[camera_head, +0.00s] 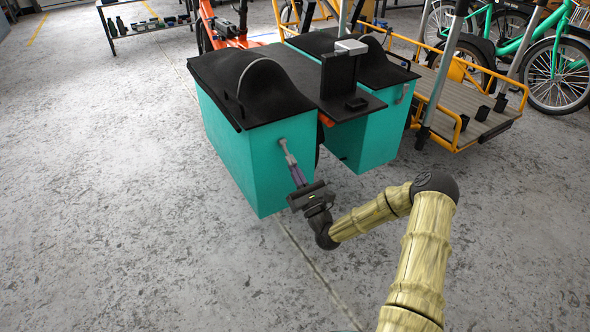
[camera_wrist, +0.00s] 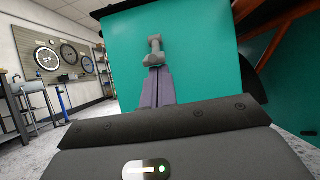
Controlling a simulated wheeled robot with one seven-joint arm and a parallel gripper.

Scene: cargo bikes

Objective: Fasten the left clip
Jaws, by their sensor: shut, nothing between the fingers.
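The left clip (camera_head: 284,146) is a small grey piece on the front face of the left teal box (camera_head: 235,150), below its black lid (camera_head: 265,85). It also shows in the wrist view (camera_wrist: 154,50), with a rounded knob on top, against the teal face. My gripper (camera_head: 292,162) reaches up to the clip from below. Its slim purple-grey fingers are together, with their tips just below or touching the clip; I cannot tell which.
A right teal box (camera_head: 365,140) with its own black lid and a small grey clip (camera_head: 401,93) stands beside it. A black bracket (camera_head: 345,85) rises between them. A yellow-railed cargo bike (camera_head: 465,110) stands at right. The floor in front and left is clear.

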